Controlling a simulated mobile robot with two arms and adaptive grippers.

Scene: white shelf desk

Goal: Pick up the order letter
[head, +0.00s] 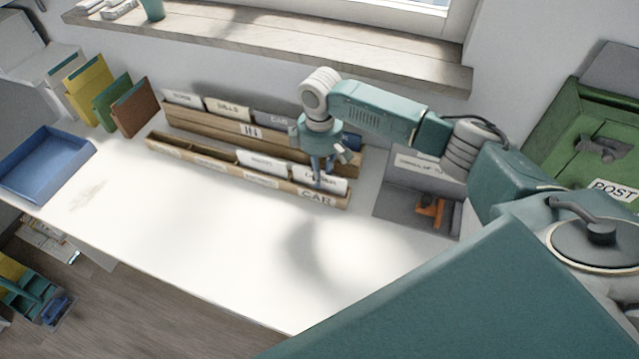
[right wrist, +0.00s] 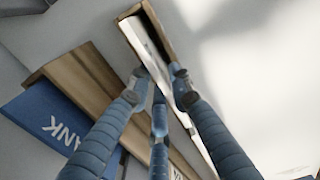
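A white letter (head: 334,184) stands upright in the right end of the front wooden sorter (head: 205,168). Its dark print is partly covered by a finger, so I cannot read the full word. My right gripper (head: 328,165) is over this letter, fingers pointing down. In the right wrist view the fingers (right wrist: 158,82) are spread on both sides of the letter's thin white edge, with a gap between them. The letter is still in its slot. A second white letter (head: 262,161) stands to its left in the same sorter. My left gripper is not in view.
A grey tray (head: 395,205) with an orange-and-black object and a green POST box (head: 590,150) are at the right. A blue tray (head: 45,165) is at the left. The desk front is clear.

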